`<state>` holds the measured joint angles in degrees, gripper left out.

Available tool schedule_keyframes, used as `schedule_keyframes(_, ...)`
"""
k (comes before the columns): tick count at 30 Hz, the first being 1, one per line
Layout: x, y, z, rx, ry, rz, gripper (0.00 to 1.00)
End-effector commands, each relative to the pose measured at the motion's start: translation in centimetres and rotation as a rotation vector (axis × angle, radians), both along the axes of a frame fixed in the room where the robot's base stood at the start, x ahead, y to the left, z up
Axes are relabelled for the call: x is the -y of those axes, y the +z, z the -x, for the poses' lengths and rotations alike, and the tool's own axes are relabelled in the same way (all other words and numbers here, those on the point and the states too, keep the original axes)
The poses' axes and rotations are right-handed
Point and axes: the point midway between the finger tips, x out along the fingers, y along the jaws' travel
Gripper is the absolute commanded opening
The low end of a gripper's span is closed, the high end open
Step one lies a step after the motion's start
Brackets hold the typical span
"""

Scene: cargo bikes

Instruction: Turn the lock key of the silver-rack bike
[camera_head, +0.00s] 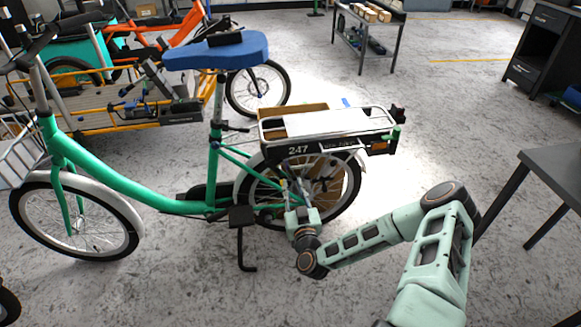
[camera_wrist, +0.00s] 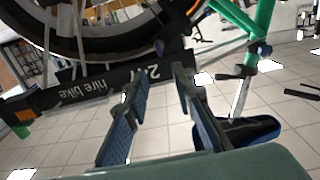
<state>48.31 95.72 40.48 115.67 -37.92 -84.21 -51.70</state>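The silver-rack bike is green (camera_head: 110,180), with a blue saddle (camera_head: 218,50) and a silver rear rack (camera_head: 325,122). A black panel marked 247 (camera_head: 330,147) hangs under the rack. It shows upside down as "hire bike" in the wrist view (camera_wrist: 85,92). My gripper (camera_head: 287,180) is at the near side of the rear wheel, below the panel. In the wrist view my gripper (camera_wrist: 158,78) is open and empty, its two fingers apart. A small dark purple-blue piece (camera_wrist: 159,47) sits by the wheel beyond the fingertips. I cannot tell whether it is the lock key.
An orange cargo bike (camera_head: 160,45) stands behind at the left. A dark table (camera_head: 555,165) stands at the right, and a small cart (camera_head: 368,40) at the back. The grey floor (camera_head: 440,130) right of the bike is clear.

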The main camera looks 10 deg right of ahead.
Motion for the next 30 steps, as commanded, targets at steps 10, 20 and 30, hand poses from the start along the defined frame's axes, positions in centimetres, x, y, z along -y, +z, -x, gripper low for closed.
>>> schedule_keyframes(10,0.0,-0.2,-5.9,0.001,-0.001,0.001,0.23)
schedule_keyframes(20,-0.1,-0.2,-10.0,-0.002,0.003,-0.001,0.23)
schedule_keyframes(30,-0.1,-0.1,-10.4,-0.003,0.003,0.0,0.23)
